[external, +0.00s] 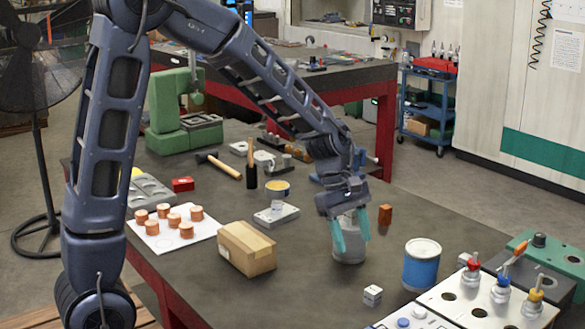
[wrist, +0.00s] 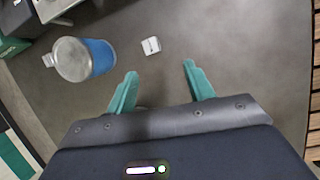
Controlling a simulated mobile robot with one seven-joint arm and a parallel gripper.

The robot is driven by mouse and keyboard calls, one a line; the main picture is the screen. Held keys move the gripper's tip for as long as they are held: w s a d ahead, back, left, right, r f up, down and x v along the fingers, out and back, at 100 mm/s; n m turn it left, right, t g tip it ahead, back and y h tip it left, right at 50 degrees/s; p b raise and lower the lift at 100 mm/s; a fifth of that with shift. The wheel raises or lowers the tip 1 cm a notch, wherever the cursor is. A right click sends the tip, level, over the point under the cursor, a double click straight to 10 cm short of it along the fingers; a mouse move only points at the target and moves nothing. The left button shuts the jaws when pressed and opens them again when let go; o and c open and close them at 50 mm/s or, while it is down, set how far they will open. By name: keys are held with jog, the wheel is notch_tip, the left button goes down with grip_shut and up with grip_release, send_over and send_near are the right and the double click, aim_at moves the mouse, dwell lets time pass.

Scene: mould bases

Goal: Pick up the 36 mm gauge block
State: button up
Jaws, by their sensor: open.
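A small pale grey block with dark marks (external: 373,295), which looks like the gauge block, lies on the dark bench top, at the front right in the external view. Its marking is too small to read. It also shows in the wrist view (wrist: 151,45), beyond the fingertips and between their lines. My gripper (external: 351,240) is open and empty, with its teal fingers pointing down. In the external view the fingers overlap a grey metal can (external: 347,256); I cannot tell the gap between them. The fingers also show in the wrist view (wrist: 159,72), apart from the block.
A blue can (external: 421,268) stands close behind and right of the block. A white fixture plate with coloured knobs (external: 470,303) lies to the right. Bench left of the block is clear.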

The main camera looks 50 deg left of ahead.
aim_at(374, 290)
jog(key=shift+n, duration=0.9)
jog(key=shift+w+x, duration=0.35)
jog(key=shift+x, duration=2.05)
jog(key=shift+w+x, duration=0.3)
jog(key=shift+x, duration=2.1)
jog(key=shift+w+x, duration=0.35)
jog(key=shift+x, duration=2)
jog(key=shift+d, duration=0.1)
grip_shut()
jog(key=shift+r, duration=0.2)
